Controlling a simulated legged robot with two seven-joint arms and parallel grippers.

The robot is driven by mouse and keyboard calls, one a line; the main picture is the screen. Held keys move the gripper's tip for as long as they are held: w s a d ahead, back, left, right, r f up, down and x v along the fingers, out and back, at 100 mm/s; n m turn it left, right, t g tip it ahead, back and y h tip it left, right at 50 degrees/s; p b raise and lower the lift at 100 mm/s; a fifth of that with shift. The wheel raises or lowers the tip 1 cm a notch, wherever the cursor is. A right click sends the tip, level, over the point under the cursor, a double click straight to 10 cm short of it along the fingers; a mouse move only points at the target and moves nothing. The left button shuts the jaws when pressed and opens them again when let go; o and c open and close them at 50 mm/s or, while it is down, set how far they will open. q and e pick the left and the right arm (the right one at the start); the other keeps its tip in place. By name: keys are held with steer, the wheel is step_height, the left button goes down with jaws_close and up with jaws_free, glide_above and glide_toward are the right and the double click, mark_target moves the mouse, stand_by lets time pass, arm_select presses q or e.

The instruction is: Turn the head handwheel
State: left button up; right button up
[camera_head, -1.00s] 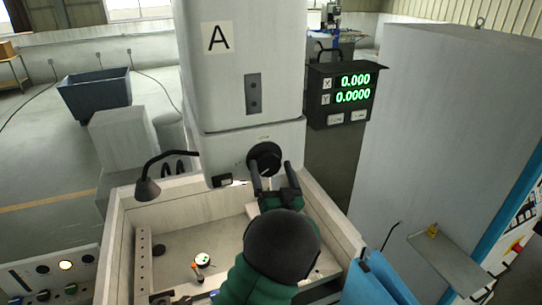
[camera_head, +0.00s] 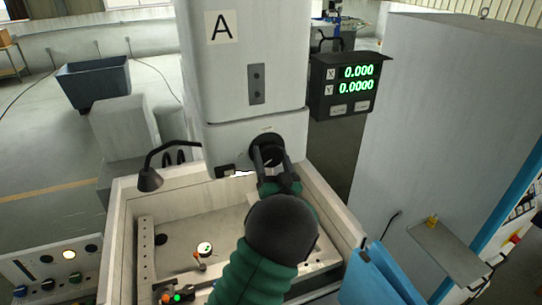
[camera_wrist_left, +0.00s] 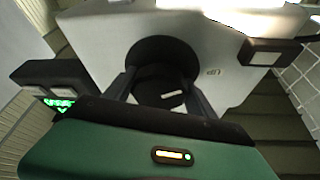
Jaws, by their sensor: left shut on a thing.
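The head handwheel (camera_head: 267,148) is a round black knob on the front of the white machine head marked A (camera_head: 240,65). My left gripper (camera_head: 268,160) reaches up to it from below, with its two dark fingers on either side of the wheel. The fingers are shut on it. In the left wrist view the handwheel (camera_wrist_left: 160,58) fills the middle, with a pale mark on its dark face between the fingertips (camera_wrist_left: 165,90). My right gripper is not in view.
A black readout (camera_head: 345,85) with green digits hangs right of the head. Below is an open pale tank (camera_head: 125,225) holding small fittings. A black lamp (camera_head: 150,178) stands at its left rim. A blue panel (camera_head: 380,278) and a large grey cabinet (camera_head: 440,120) stand right.

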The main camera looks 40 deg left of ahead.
arm_select(q)
steer(key=shift+m, duration=0.3)
steer(key=m+t+h, duration=0.1)
steer(key=m, duration=0.2)
steer(key=shift+r+t+h+p, duration=0.1)
steer(key=shift+t+h+p, duration=0.2)
steer(key=shift+h, duration=0.1)
steer(key=shift+m+t+h+p, duration=0.5)
steer(key=shift+m+h, duration=0.4)
steer(key=shift+m, duration=1.4)
steer(key=o, duration=1.4)
steer(key=shift+w+d, duration=0.15)
